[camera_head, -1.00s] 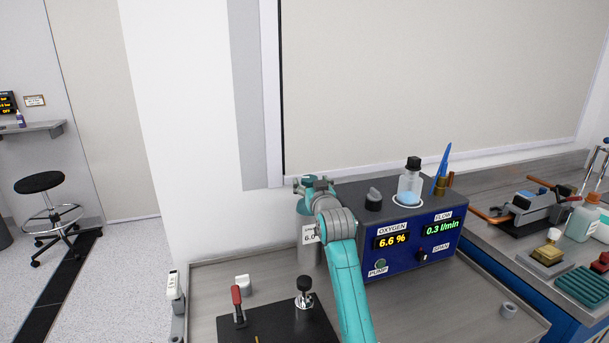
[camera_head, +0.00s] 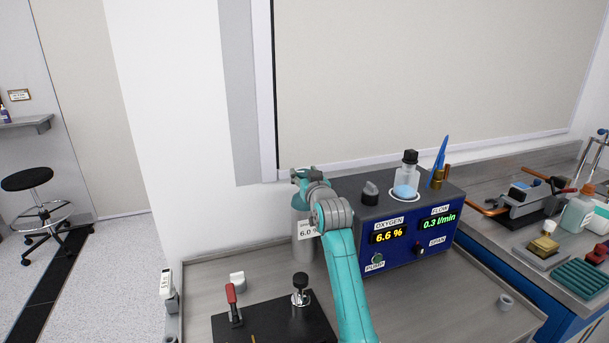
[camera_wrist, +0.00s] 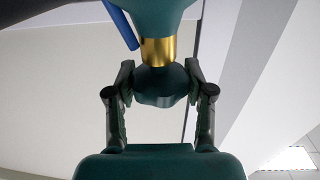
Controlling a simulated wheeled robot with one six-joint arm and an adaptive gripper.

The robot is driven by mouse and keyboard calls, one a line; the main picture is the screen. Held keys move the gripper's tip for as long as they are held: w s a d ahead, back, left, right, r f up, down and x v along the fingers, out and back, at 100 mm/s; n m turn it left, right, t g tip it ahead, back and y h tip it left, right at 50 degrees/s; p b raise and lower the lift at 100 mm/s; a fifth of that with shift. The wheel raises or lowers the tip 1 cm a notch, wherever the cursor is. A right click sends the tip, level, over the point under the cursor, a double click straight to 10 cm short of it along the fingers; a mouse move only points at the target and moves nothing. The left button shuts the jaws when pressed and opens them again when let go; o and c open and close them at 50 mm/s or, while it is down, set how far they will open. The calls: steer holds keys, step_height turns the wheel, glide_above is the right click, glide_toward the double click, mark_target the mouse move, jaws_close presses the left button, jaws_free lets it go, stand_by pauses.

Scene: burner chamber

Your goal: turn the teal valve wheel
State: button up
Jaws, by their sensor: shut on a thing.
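The teal valve wheel (camera_wrist: 160,85) sits below a brass stem (camera_wrist: 158,51) in the wrist view. My gripper (camera_wrist: 160,88) has one finger on each side of the wheel and is shut on it. In the head view my gripper (camera_head: 302,177) is at the top of a grey gas cylinder (camera_head: 302,222) with a white label. There the wheel cannot be told apart from my gripper and wrist. My arm hides part of the cylinder's right side.
A blue analyser box (camera_head: 408,240) stands close to the right of the cylinder, with a bottle (camera_head: 406,180) on it. A black plate (camera_head: 270,325) with a red-handled clamp (camera_head: 232,300) lies in front. A wall rises behind.

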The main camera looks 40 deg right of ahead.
steer(key=shift+y, duration=0.3)
steer(key=shift+n+t+y, duration=0.5)
steer(key=shift+n+y, duration=1.1)
steer(key=shift+y, duration=0.6)
steer(key=o, duration=1.2)
steer(key=s, duration=1.2)
steer(key=shift+a, duration=0.35)
